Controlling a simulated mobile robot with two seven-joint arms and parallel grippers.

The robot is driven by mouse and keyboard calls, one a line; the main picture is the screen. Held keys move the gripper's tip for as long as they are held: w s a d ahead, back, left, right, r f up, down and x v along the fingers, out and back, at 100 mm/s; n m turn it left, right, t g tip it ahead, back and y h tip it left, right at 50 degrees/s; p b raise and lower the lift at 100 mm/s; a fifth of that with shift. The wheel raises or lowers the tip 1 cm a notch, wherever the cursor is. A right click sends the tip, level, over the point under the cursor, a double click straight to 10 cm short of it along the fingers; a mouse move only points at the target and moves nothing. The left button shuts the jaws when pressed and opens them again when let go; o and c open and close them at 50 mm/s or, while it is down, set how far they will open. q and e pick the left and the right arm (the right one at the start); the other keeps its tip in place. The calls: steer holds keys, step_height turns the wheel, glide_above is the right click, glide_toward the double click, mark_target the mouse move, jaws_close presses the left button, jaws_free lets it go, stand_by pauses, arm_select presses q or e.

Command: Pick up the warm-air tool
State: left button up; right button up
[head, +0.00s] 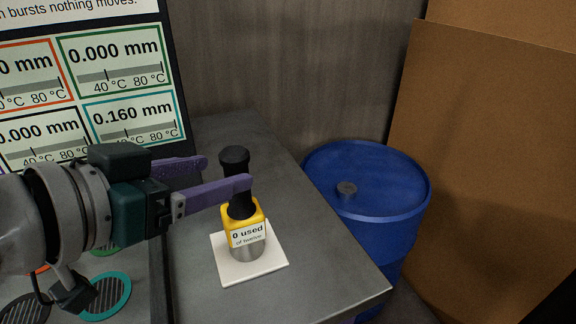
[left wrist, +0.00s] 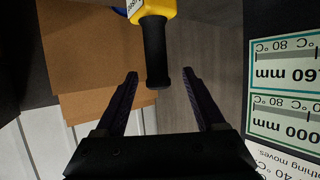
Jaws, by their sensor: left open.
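The warm-air tool (head: 260,213) stands upright, with a yellow body, a black handle on top and a silver lower end on a white pad (head: 232,269). Its label reads "0 used of twelve". In the left wrist view its black handle (left wrist: 155,50) reaches between my fingers. My left gripper (head: 228,171) is open, with purple fingers at the handle. One finger crosses in front of the handle in the head view and hides part of it. In the left wrist view gaps show between the handle and both fingers. My right gripper is not in view.
The pad lies on a grey bench top (head: 325,268). A blue drum (head: 385,218) stands to the right, beside brown cardboard boxes (head: 490,150). A display panel (head: 120,70) with mm readings stands at the left. Round slotted discs, one with a teal rim (head: 107,297), lie lower left.

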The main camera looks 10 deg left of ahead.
arm_select(q)
steer(key=b, duration=0.1)
glide_above(255, 197)
step_height(255, 197, down, 2)
steer(key=shift+f, duration=0.2)
jaws_close()
stand_by(0.5)
stand_by(0.6)
steer(key=shift+r, duration=0.15)
